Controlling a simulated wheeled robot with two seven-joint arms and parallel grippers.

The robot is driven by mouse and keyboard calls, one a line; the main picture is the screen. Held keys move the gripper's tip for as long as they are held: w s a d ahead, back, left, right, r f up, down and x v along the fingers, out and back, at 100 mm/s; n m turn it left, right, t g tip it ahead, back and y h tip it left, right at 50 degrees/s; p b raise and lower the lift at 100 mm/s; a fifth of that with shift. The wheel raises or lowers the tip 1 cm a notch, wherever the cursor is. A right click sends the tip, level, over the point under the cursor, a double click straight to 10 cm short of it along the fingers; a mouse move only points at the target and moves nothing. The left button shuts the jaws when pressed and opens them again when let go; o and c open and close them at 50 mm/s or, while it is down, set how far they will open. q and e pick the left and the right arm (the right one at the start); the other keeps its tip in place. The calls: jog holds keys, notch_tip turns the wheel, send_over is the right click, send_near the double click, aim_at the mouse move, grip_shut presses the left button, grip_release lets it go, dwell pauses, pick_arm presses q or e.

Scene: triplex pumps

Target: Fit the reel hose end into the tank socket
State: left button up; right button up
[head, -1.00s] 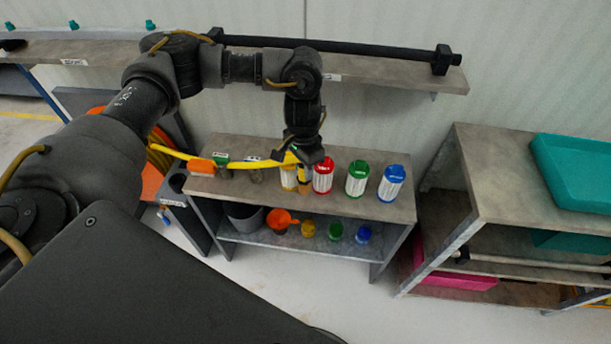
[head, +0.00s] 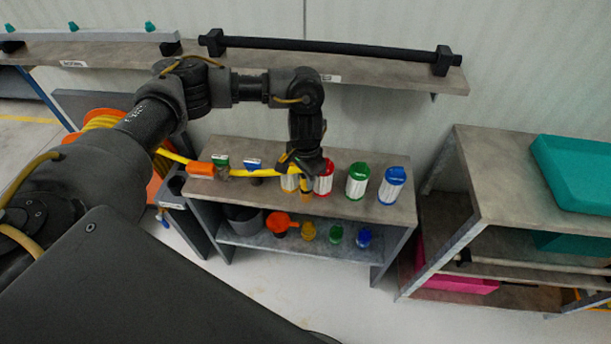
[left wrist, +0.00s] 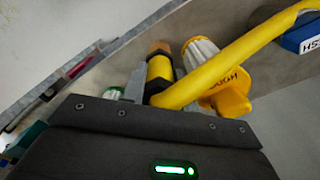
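The yellow reel hose (head: 172,156) runs from the orange reel (head: 153,187) at the left to my left gripper (head: 306,168), above the middle bench. In the left wrist view the hose (left wrist: 235,62) bends into a straight yellow end piece with a black band and a brownish tip (left wrist: 159,48). My left gripper (left wrist: 143,84) appears shut on this hose end, beside a white bottle with a yellow cap (left wrist: 228,92); I cannot tell if they touch. I cannot make out the tank socket in either view. My right gripper is not in view.
Bottles with red (head: 324,180), green (head: 357,181) and blue (head: 392,186) caps stand right of the gripper on the bench (head: 245,203). Small labelled blocks and an orange block (head: 200,169) sit left. A black bar (head: 330,46) lies along the back shelf.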

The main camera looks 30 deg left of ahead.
pick_arm(q)
jog(key=shift+o, duration=0.8)
